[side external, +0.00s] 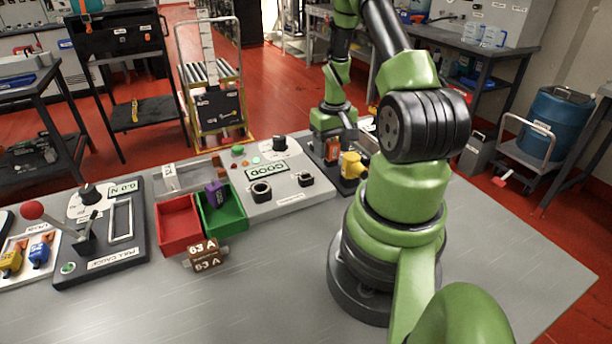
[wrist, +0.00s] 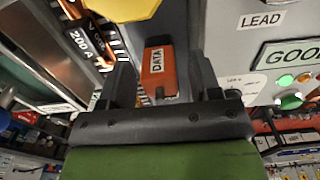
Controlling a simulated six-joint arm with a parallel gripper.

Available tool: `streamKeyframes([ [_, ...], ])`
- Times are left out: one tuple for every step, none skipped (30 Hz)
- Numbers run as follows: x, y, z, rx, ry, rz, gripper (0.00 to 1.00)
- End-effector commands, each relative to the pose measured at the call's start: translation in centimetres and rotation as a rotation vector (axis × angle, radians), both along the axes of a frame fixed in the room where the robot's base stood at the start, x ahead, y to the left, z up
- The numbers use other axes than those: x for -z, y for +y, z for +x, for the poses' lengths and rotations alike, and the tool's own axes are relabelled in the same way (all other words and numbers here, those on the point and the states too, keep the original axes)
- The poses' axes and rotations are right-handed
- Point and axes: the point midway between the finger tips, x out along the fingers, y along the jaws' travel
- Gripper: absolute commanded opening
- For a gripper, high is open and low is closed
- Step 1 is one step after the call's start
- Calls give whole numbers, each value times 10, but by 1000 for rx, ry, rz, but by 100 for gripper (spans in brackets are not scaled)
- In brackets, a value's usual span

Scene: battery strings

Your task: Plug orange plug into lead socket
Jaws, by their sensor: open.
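The orange plug (wrist: 158,75), labelled DATA, stands in the dark holder in the wrist view. It also shows in the side view (side external: 332,151). My gripper (wrist: 163,82) is open, with one finger on each side of the plug; I cannot tell whether either finger touches it. In the side view my gripper (side external: 333,136) is low over the holder at the back right of the bench. The LEAD label (wrist: 262,20) is on the grey tester panel in the wrist view. A black round socket (side external: 306,180) on that panel appears to be the lead socket; it is empty.
A yellow plug (side external: 352,165) stands close beside the orange one. The tester panel has a second, larger ring socket (side external: 260,191) and a GOOD display (side external: 267,171). A green bin (side external: 232,226) holds a purple piece; a red bin (side external: 178,237) adjoins it. The front bench is mostly clear.

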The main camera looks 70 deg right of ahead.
Motion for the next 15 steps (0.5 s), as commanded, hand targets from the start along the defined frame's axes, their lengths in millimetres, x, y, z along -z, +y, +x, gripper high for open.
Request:
streamKeyframes([
  [0,0,0,0,0,0,57],
  [0,0,0,0,0,0,57],
  [0,0,0,0,0,0,57],
  [0,0,0,0,0,0,57],
  [0,0,0,0,0,0,57],
  [0,0,0,0,0,0,55],
  [0,0,0,0,0,0,48],
  [0,0,0,0,0,0,41],
  [0,0,0,0,0,0,32],
  [0,0,0,0,0,0,25],
  [0,0,0,0,0,0,18],
  [0,0,0,0,0,0,9],
  [0,0,0,0,0,0,3],
  [0,0,0,0,-1,-1,3],
  [0,0,0,0,-1,-1,3],
])
